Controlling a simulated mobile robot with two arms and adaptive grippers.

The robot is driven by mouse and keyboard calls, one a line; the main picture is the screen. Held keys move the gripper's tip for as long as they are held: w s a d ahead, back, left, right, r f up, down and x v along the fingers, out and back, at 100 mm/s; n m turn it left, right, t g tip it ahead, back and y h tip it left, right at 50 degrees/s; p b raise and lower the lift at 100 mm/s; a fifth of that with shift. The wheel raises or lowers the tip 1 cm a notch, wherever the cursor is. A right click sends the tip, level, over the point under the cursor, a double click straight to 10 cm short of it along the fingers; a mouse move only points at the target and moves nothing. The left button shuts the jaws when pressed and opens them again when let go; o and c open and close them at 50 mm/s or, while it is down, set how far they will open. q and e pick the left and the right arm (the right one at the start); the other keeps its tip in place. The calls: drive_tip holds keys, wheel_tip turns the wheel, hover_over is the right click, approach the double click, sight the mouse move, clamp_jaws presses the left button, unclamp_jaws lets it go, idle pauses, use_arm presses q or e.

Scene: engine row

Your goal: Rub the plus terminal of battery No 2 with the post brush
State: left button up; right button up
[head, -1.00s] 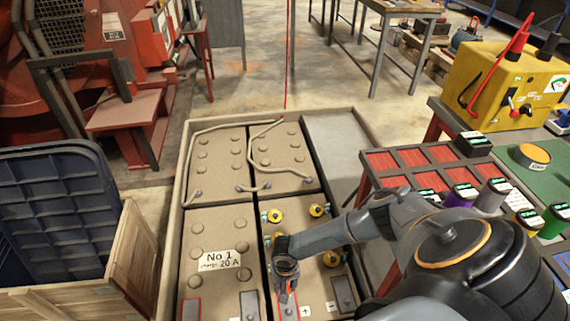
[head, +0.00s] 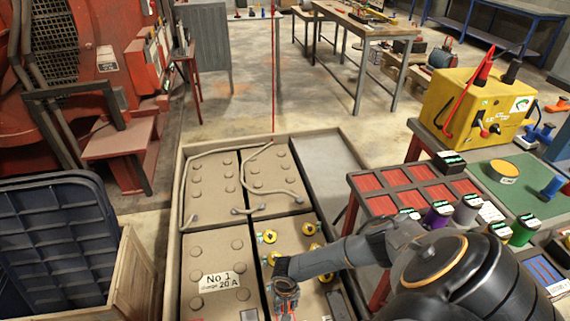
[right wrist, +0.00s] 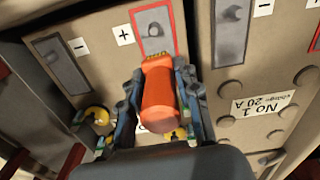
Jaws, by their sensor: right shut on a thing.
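My right gripper (right wrist: 158,95), also in the head view (head: 286,290), is shut on the orange post brush (right wrist: 160,105). The brush's yellowish bristle end points at the plus terminal (right wrist: 153,29), a grey plate with a post inside a red frame. The bristles overlap the frame's near edge in the right wrist view; I cannot tell whether they touch. A plus label (right wrist: 123,35) is beside it. This battery (head: 297,234), with yellow caps, lies right of battery No 1 (head: 215,245) in the head view; its own number is not visible. My left gripper is out of view.
The batteries stand in a low tray (head: 172,215). Its far right part is empty. A red-framed table with cups and a yellow charger box (head: 482,105) stands on the right. A blue crate (head: 55,240) is on the left. A minus terminal (right wrist: 62,64) is near the plus one.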

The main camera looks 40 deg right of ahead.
drive_tip(key=shift+r+p, duration=0.55)
drive_tip(key=shift+r, duration=0.45)
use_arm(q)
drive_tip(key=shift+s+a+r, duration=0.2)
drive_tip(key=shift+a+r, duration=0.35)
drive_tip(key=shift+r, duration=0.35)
